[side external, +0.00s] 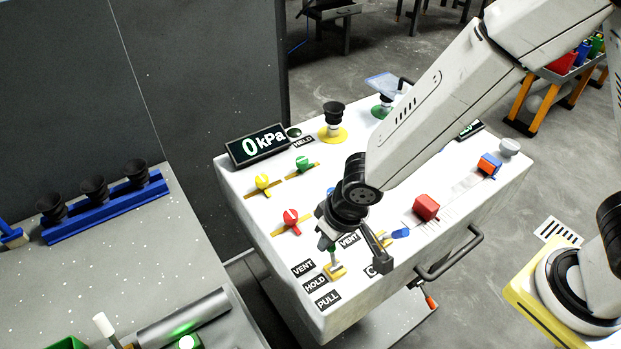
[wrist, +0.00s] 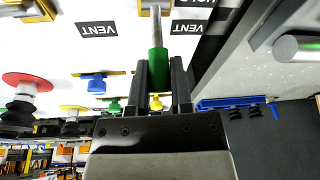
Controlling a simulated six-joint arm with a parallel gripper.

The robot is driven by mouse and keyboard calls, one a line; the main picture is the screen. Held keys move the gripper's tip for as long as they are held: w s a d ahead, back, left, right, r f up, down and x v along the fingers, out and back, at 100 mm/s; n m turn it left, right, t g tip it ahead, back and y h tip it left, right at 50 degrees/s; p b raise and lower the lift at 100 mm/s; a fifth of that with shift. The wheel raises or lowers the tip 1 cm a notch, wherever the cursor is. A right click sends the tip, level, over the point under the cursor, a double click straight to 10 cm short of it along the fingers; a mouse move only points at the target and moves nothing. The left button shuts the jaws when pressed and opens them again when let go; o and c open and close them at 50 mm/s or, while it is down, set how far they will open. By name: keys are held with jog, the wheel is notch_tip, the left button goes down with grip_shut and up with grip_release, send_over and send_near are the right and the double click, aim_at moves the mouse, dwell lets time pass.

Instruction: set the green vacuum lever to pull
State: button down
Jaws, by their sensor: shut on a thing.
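The green vacuum lever has a green grip (wrist: 157,65) on a silver rod, standing from a yellow base in the wrist view. My gripper (wrist: 161,65) has one dark finger on each side of the green grip and is shut on it. In the side external view my gripper (side external: 330,238) is low over the lever's yellow base (side external: 337,272), hiding most of the grip. The labels VENT (side external: 303,268), HOLD (side external: 315,284) and PULL (side external: 327,300) run beside the base, PULL nearest the panel's front edge. The lever leans toward the VENT end.
Red (side external: 291,218), yellow (side external: 263,182) and green (side external: 302,164) knobs sit behind. A red block (side external: 426,207) is to the right. The display (side external: 262,145) reads 0 kPa.

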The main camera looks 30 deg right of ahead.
aim_at(337, 264)
jog(key=shift+d, duration=0.1)
jog(key=c, duration=0.5)
grip_release()
jog(key=shift+c, duration=0.2)
jog(key=shift+r, duration=0.1)
jog(key=v, duration=0.7)
jog(key=shift+s+r, duration=0.2)
jog(key=shift+r, duration=0.1)
jog(key=shift+w, duration=0.15)
jog(key=c, duration=0.6)
jog(key=shift+w, duration=0.25)
grip_shut()
jog(key=w+r+m+g+h, duration=0.2)
jog(key=w+m, duration=0.2)
jog(key=w, duration=0.3)
jog(key=shift+a+r, duration=0.2)
